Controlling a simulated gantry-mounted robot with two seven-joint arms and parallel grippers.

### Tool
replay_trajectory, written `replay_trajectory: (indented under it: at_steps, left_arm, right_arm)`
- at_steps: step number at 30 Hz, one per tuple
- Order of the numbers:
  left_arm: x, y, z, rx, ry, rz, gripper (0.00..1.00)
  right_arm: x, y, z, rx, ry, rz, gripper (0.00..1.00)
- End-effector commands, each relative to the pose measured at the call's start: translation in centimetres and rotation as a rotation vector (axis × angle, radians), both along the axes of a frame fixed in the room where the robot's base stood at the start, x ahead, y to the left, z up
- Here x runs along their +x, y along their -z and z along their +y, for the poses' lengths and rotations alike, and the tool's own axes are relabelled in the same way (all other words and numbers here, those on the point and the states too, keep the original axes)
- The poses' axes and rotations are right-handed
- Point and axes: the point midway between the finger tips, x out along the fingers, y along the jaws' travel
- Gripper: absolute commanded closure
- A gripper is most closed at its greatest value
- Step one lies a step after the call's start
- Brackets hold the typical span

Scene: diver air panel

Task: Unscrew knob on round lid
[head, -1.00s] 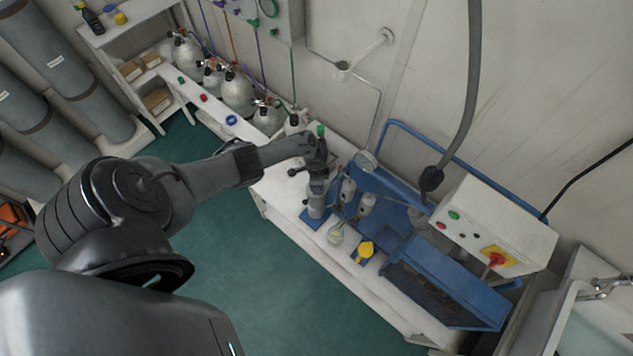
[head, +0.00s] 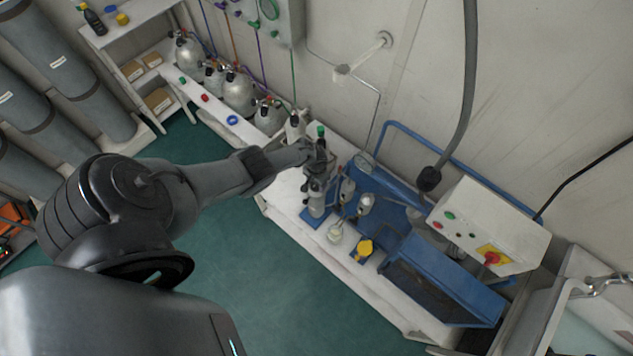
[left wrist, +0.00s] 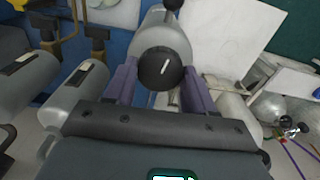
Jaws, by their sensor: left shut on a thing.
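In the left wrist view a black round knob (left wrist: 160,68) with a white line mark sits on the round top of a grey cylinder (left wrist: 160,35). My left gripper (left wrist: 160,80) has one finger on each side of the knob and is shut on it. In the head view my left gripper (head: 314,168) is above the upright grey cylinder (head: 316,204) on the blue base, and it hides the knob. Whether the knob's thread is loose cannot be seen. My right gripper is in neither view.
Beside the cylinder on the white bench (head: 290,205) are other grey cylinders (head: 346,190), a gauge (head: 365,161) and a yellow-topped item (head: 364,247). A blue frame and a white control box (head: 488,222) stand to the right. Silver tanks (head: 238,93) line the left end.

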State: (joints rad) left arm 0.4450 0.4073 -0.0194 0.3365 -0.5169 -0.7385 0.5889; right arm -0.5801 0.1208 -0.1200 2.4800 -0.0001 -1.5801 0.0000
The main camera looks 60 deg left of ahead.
Motion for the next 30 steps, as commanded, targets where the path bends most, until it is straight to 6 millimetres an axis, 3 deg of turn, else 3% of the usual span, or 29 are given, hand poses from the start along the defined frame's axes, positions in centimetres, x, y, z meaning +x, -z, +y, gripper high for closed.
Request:
replay_trajectory:
  at_steps: [10, 26, 27, 30]
  left_arm:
    - [0.00, -0.05, -0.08, -0.002, -0.141, 0.001, 0.76]
    - [0.02, -0.05, -0.04, 0.000, -0.162, 0.001, 0.76]
    - [0.02, -0.05, -0.03, 0.000, -0.162, 0.001, 0.41]
    - [0.02, -0.05, -0.02, 0.000, -0.162, 0.001, 0.26]
  right_arm:
    - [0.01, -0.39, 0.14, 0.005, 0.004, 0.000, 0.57]
    - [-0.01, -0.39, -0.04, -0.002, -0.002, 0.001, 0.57]
    - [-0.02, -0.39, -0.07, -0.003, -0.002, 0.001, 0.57]
    - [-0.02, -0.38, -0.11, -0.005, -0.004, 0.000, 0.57]
